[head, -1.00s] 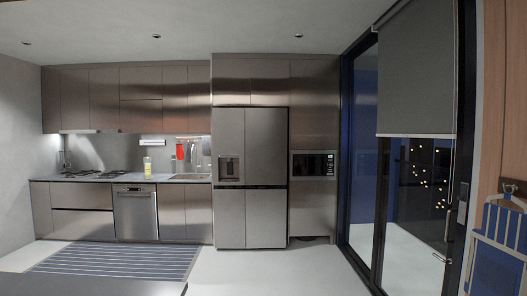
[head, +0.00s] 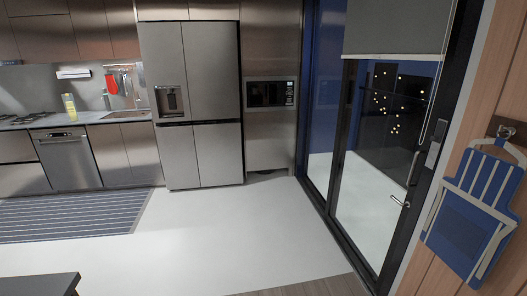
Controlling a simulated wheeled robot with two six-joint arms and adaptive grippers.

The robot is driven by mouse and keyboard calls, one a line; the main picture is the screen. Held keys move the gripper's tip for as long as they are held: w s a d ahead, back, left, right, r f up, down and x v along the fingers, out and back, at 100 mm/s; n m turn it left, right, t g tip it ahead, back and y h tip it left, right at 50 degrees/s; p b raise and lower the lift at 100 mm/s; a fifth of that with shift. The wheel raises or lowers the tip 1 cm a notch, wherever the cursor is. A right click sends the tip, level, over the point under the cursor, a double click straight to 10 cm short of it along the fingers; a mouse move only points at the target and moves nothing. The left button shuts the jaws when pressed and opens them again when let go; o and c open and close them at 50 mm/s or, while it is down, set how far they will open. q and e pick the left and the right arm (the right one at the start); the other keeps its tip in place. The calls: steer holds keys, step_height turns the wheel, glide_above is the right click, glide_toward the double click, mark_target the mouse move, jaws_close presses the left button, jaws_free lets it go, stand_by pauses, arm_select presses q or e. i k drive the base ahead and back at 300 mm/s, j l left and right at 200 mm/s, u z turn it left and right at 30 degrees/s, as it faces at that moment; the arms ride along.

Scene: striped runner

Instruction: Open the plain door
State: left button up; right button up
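A glass door (head: 383,165) with a dark frame stands on the right side of the head view. It appears closed. A long vertical handle (head: 413,168) and a small lever (head: 399,201) show near its right edge. A grey roller blind (head: 398,26) covers its upper part. Lights show in or through the glass. I cannot tell for sure that this is the plain door. Neither of my grippers is in view.
White floor (head: 240,235) lies clear before the door. A fridge (head: 200,100), a microwave (head: 271,93) and a dishwasher (head: 67,158) line the back. A striped runner (head: 70,215) lies left. A dark counter corner (head: 40,285) is at lower left.

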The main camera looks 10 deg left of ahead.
mark_target(210, 48)
steer(key=i+j+u, duration=0.2)
steer(key=i, duration=0.55)
steer(key=i+u, duration=0.2)
steer(key=i, duration=0.55)
steer(key=i+u, duration=0.25)
steer(key=i, duration=0.5)
steer(key=i+l+u, duration=0.2)
steer(key=i, duration=0.55)
